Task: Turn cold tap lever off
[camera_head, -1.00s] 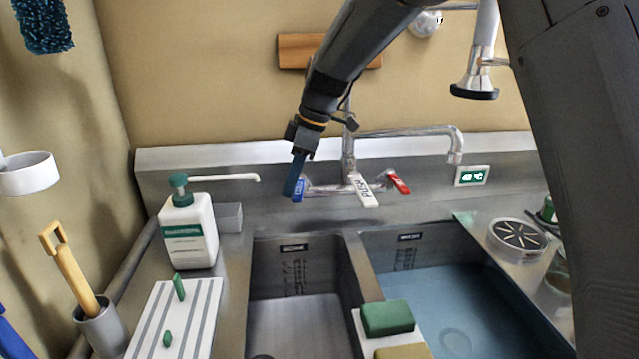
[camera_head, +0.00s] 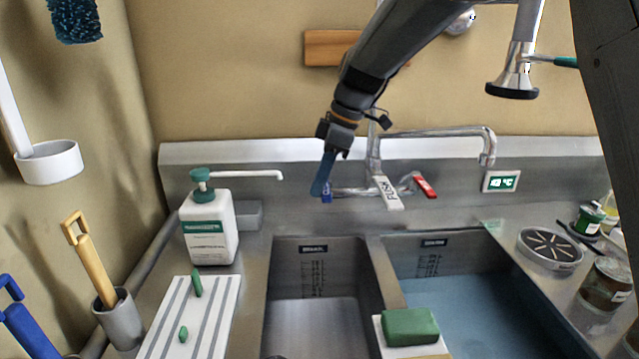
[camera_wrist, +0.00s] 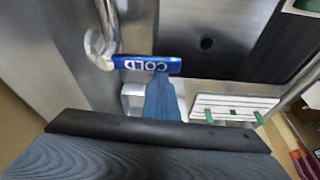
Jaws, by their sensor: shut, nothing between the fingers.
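The blue cold tap lever, marked COLD, shows in the wrist view (camera_wrist: 147,64), lying crosswise by the chrome tap body (camera_wrist: 100,45). In the head view only a small part of the cold lever (camera_head: 327,194) shows behind my fingers. My gripper (camera_head: 320,188) is shut and empty, its blue fingers pointing down at the lever. In the wrist view my gripper's fingertips (camera_wrist: 162,82) are at the lever's edge, near its right end. I cannot tell whether they touch it. The white lever (camera_head: 388,191) and red lever (camera_head: 425,187) are to the right.
A chrome spout (camera_head: 440,131) reaches right over the sinks. A soap dispenser (camera_head: 209,225) stands left of the tap, its nozzle pointing toward my gripper. The left basin (camera_head: 318,325) looks empty; the right basin (camera_head: 470,305) holds bluish water. A green sponge (camera_head: 410,326) sits in front.

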